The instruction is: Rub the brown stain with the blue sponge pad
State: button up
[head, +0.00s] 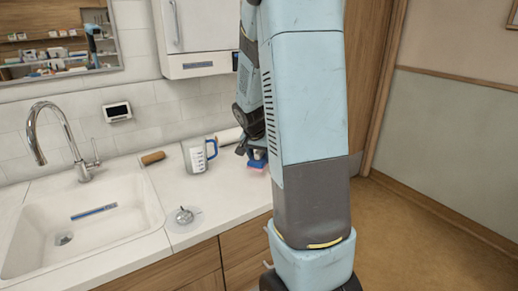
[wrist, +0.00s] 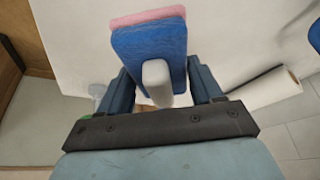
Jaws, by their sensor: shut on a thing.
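My gripper (wrist: 160,78) is shut on the pale grip of the blue sponge pad (wrist: 148,42), which has a pink layer on its far side. In the head view my gripper (head: 250,151) is low over the counter, right of the measuring jug, and the sponge pad (head: 257,164) shows below it as a small blue and pink block. I cannot tell whether the pad touches the counter. I cannot make out the brown stain in either view; my arm and the pad hide part of the counter.
A clear jug with a blue handle (head: 197,157) stands close left of my gripper. A white roll (wrist: 266,90) lies near it. A brown cylinder (head: 153,158) and a small round metal item (head: 184,215) are on the counter (head: 225,205). The sink (head: 95,232) is at left.

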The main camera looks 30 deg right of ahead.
jog(key=shift+r, duration=1.5)
